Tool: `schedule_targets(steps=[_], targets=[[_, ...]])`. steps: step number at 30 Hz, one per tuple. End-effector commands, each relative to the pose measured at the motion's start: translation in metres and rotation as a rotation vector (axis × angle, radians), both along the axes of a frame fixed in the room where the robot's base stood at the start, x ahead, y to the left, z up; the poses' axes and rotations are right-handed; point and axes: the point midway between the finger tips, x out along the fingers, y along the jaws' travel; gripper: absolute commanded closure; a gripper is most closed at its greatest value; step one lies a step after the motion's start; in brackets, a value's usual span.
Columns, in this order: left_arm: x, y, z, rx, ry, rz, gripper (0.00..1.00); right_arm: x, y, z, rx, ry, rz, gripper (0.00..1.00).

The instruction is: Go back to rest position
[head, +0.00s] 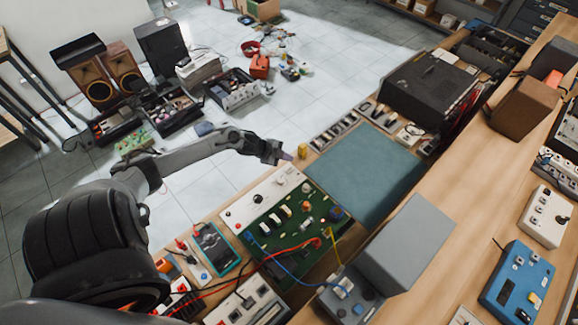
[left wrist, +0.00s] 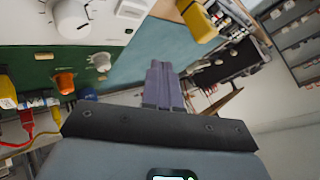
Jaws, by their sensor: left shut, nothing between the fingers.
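My left arm comes in from the left in the head view. Its gripper (head: 284,156) hangs just past the far end of a green circuit board (head: 290,226), near a white panel with knobs (head: 264,200). In the left wrist view the two fingers of the left gripper (left wrist: 162,84) lie together, shut and empty. The white panel also shows at the top left of that view (left wrist: 108,10). My right gripper is in neither view.
A teal mat (head: 368,172) lies clear on the bench. A yellow part (head: 302,151) stands near the left gripper. A grey box (head: 408,242), a multimeter (head: 214,248), cables and a black device (head: 428,88) occupy the bench. Speakers (head: 102,80) and bins (head: 232,90) stand on the floor.

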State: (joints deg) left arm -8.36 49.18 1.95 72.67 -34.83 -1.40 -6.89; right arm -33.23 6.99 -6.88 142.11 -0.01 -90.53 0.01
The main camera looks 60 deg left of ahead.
Motion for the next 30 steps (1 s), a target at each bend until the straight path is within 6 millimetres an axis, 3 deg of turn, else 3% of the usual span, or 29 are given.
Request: schedule_targets(steps=[14,19,23,27,30], targets=[[0.0,0.0,0.004,0.0,0.001,-0.001,1.0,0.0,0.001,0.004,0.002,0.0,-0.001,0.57],[-0.002,-0.015,-0.003,0.003,0.012,0.003,1.0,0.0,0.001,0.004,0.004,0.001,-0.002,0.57],[-0.007,-0.057,-0.016,0.011,0.039,0.024,1.0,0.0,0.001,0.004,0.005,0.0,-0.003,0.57],[-0.022,-0.133,-0.025,0.012,0.086,0.097,1.0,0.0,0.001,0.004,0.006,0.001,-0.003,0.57],[-0.043,-0.193,-0.016,-0.007,0.132,0.192,1.0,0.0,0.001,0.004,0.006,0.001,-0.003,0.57]])
